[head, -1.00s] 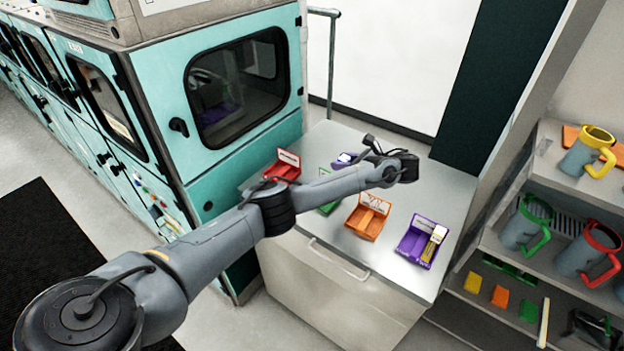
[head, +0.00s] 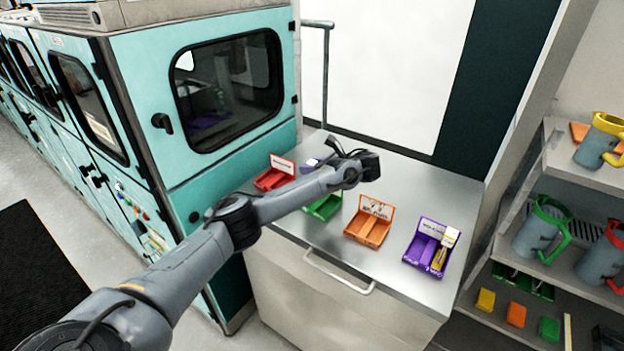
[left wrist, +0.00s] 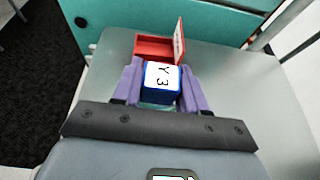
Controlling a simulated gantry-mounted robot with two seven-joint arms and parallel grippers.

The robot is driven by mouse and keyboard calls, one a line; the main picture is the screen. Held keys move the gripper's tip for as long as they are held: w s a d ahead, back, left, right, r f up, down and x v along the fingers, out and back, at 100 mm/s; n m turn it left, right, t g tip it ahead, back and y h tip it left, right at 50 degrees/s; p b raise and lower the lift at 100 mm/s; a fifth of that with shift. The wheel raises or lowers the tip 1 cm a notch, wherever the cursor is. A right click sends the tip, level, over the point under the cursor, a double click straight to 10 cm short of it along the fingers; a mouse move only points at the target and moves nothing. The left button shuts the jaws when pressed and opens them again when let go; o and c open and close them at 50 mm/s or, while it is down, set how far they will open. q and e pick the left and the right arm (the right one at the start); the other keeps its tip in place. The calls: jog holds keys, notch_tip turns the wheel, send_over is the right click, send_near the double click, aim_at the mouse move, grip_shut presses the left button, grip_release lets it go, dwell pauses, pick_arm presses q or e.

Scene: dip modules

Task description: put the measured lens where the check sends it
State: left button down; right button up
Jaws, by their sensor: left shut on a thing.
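My left gripper (head: 311,164) is shut on a small blue block with a white face (left wrist: 162,78). The face carries dark marks that look like "Y 3". I cannot tell from its look whether this is the lens. The block sits between the purple fingers, just short of the open red tray (left wrist: 153,47) in the left wrist view. In the head view the red tray (head: 272,178) is just left of the gripper. A green tray (head: 323,208), an orange tray (head: 368,229) and a purple tray (head: 422,249) stand to the right, the green one partly behind my arm. My right gripper is not in view.
The trays stand on a grey metal counter (head: 405,285). A yellow and white piece (head: 443,250) sits in the purple tray. A teal cabinet (head: 215,150) borders the counter on the left. Shelves with mugs (head: 540,230) and coloured blocks (head: 516,314) stand at the right.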

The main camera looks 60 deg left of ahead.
pick_arm(q)
notch_tip(320, 180, down, 4)
jog(key=shift+r, duration=0.15)
jog(key=shift+f, duration=0.25)
jog(key=c, duration=0.6)
grip_release()
